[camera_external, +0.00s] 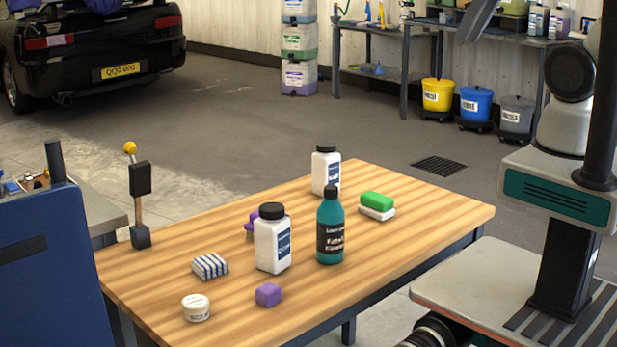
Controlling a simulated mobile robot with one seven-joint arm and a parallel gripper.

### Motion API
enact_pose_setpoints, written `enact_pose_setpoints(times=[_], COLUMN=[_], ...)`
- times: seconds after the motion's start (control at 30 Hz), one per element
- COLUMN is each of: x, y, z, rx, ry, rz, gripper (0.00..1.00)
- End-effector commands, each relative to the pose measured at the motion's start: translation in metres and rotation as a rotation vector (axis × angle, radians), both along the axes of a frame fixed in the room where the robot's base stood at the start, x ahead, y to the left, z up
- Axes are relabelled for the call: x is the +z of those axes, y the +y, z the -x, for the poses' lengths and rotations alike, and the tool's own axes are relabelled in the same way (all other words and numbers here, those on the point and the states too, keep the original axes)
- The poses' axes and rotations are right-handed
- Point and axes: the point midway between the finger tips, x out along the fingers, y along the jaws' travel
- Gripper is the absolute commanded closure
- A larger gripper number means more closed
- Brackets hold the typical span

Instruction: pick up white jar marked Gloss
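A small, low white jar (196,307) with a white lid stands upright at the near left of the wooden table (400,250). Its label is too small to read, so I cannot confirm "Gloss". Two taller white bottles with black caps also stand on the table, one near the middle (272,240) and one farther back (325,170); their labels are not readable either. Nothing touches the small jar. My arm's body is at the right edge, but my gripper is not in view.
Around the jar are a striped cloth block (210,265) and a purple cube (268,294). A teal bottle (330,228), a purple-topped brush (252,222) and a green-and-white block (377,205) stand farther off. A post with a yellow ball (140,190) rises at the left corner.

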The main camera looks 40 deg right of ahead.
Motion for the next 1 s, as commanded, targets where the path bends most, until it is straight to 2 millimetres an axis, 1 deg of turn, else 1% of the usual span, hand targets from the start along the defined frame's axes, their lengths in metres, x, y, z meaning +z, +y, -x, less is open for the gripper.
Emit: enact_pose_setpoints(times=[0.4, 0.63, 0.9, 0.97, 1.0], x=[0.0, 0.0, 0.0, -0.005, -0.011], y=[0.0, 0.0, 0.0, 0.005, 0.012], z=[0.0, 0.0, 0.0, -0.005, -0.011], rx=[0.0, 0.0, 0.0, 0.009, 0.02], ry=[0.0, 0.0, 0.0, -0.004, -0.011], rz=[0.0, 0.0, -0.001, -0.012, -0.028], gripper=[0.69, 0.3, 0.3, 0.3, 0.3])
